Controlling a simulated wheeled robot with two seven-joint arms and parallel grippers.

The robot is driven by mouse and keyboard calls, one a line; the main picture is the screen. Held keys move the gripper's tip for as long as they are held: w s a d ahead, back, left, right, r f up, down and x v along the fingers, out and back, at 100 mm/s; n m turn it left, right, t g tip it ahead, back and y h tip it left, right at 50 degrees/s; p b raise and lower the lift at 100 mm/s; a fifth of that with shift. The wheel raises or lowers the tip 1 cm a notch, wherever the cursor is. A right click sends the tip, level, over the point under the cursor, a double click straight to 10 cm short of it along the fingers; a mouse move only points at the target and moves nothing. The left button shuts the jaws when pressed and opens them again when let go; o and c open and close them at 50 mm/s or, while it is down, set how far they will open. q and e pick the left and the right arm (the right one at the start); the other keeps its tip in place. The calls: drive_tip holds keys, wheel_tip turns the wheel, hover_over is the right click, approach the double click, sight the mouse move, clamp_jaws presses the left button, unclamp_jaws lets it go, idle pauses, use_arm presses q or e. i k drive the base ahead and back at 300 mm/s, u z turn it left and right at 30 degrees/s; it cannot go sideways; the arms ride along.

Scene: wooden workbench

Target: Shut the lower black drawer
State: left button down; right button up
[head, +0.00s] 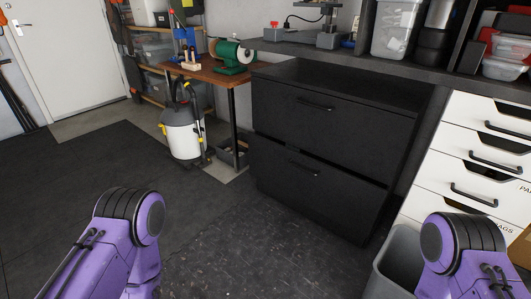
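The lower black drawer (318,190) is the bottom front of a black two-drawer cabinet (340,85) right of centre. It has a dark bar handle (304,169) near its top edge. A dark gap shows between its front and the upper drawer (325,120); I cannot tell how far out the lower drawer stands. The upper drawer has a similar handle (316,104) and looks flush. Only purple and black parts of my arms show at the bottom left and bottom right, apart from the cabinet. Neither gripper is in view.
The dark floor (220,240) before the cabinet is clear. A grey bin (397,262) stands at lower right, beside white drawers (480,150). A white and black vacuum (184,130) stands left of the cabinet, by a wooden bench (208,72) holding a green grinder (232,55).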

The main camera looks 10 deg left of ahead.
sight(353, 200)
drive_tip(key=i, duration=0.95)
drive_tip(key=z, duration=0.45)
